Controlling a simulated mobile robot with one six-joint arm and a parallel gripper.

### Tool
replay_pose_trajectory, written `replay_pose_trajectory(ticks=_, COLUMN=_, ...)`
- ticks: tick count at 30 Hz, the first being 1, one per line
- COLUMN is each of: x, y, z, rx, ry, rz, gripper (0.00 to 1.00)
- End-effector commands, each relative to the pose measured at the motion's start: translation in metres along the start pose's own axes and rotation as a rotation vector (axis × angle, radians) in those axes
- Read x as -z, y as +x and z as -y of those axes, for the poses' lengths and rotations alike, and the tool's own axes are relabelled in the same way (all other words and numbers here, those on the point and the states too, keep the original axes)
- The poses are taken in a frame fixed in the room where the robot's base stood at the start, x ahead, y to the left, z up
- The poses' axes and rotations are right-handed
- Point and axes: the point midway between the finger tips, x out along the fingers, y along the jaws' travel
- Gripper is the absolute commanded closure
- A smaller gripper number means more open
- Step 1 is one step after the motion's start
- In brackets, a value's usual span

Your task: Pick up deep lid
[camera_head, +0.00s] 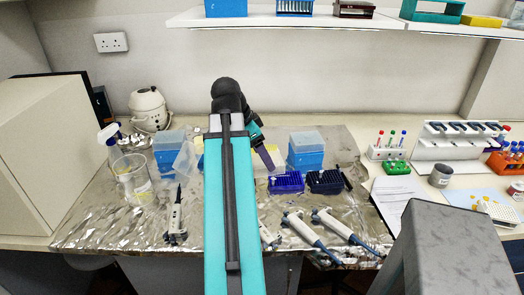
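A clear, box-like piece (185,161), which looks like the deep lid, stands tilted on the foil-covered bench beside the left blue tip box (167,158). Its right side is partly hidden by my teal arm. A second blue tip box (305,157) with a greyish translucent top stands right of my arm. My arm reaches up the middle of the view and bends at a black joint. My gripper (266,158) shows as a small dark purple end right of the arm, apart from the clear piece. Its fingers are too small to read.
Dark blue racks (287,182) sit right of the arm. A clear beaker (132,178) and a spray bottle (109,141) are at left. A shelf (290,21) hangs above.

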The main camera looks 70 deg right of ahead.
Motion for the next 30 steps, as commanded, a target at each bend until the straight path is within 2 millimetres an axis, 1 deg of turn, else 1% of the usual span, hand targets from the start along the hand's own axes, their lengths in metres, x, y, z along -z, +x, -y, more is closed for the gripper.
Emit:
replay_pose_trajectory(ticks=1, x=-0.002, y=-0.0004, z=-0.005, rx=0.001, ry=0.0, rz=0.0, gripper=0.55)
replay_pose_trajectory(ticks=7, x=-0.0039, y=-0.0026, z=-0.0116, rx=0.0, ry=0.0, rz=0.0, gripper=0.55)
replay_pose_trajectory(ticks=30, x=-0.0033, y=-0.0031, z=-0.0113, rx=-0.005, ry=0.01, rz=0.0, gripper=0.55)
